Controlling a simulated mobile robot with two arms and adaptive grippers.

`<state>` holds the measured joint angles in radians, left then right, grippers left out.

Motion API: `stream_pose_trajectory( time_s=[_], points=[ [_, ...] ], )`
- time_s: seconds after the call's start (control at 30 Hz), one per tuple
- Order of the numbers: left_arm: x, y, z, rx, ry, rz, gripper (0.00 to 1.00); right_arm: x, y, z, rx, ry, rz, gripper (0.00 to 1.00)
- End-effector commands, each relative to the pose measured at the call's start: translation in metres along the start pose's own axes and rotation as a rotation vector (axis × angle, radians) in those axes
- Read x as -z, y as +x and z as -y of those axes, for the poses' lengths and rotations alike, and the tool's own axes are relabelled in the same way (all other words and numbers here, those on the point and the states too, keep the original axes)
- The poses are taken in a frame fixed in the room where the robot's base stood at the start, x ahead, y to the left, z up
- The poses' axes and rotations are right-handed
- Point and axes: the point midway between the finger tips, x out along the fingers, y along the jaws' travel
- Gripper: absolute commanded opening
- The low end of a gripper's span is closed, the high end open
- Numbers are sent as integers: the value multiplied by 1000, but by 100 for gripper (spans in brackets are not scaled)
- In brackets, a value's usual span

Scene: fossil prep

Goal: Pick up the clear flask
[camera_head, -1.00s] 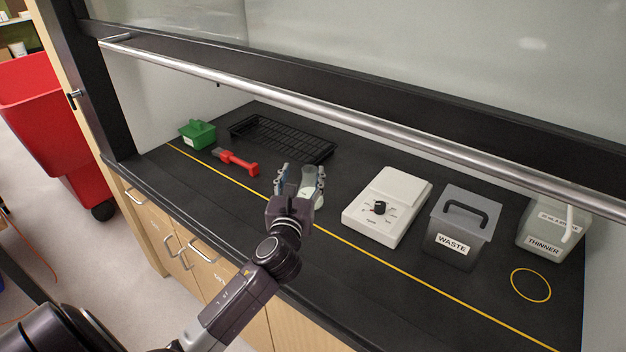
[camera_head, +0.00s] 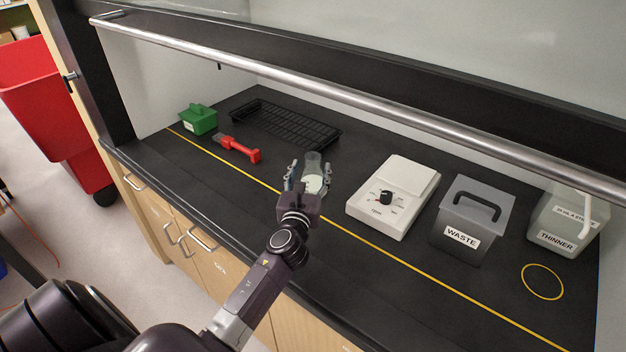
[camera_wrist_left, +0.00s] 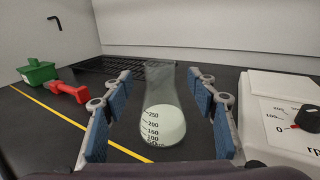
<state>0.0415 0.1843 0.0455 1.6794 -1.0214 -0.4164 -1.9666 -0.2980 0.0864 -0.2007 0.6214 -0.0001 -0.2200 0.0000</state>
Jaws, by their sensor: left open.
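The clear flask (camera_head: 313,176) is conical, with white contents at the bottom, and stands upright on the black bench. In the left wrist view the flask (camera_wrist_left: 162,112) shows volume marks and sits between the two blue-padded fingers, with a gap on each side. My left gripper (camera_head: 308,176) is open around the flask and does not visibly touch it. It also shows in the left wrist view (camera_wrist_left: 160,120). In the head view the fingers partly flank the flask and its base is partly hidden. My right gripper is out of view.
A white hotplate stirrer (camera_head: 393,197) stands right of the flask, then a grey waste bin (camera_head: 473,215) and a thinner container (camera_head: 562,222). A black rack (camera_head: 285,125), a red-handled brush (camera_head: 238,149) and a green caddy (camera_head: 199,119) lie left. A metal sash bar (camera_head: 350,108) crosses above.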

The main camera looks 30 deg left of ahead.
Motion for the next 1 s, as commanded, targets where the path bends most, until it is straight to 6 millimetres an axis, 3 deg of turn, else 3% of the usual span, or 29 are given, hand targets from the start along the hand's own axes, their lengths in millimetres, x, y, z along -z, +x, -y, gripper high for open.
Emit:
stream_pose_trajectory(
  time_s=[0.1, 0.3, 0.6, 1.0],
  points=[
    [-2, 17, 0, -2, -1, 1, 53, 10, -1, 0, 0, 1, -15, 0],
    [-1, 41, 0, -1, 0, 0, 53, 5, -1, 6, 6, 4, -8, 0],
    [0, 46, 0, -1, 0, 0, 53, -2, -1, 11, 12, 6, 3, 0],
    [0, 46, 0, -1, 0, 0, 10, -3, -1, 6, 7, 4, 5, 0]
  ],
)
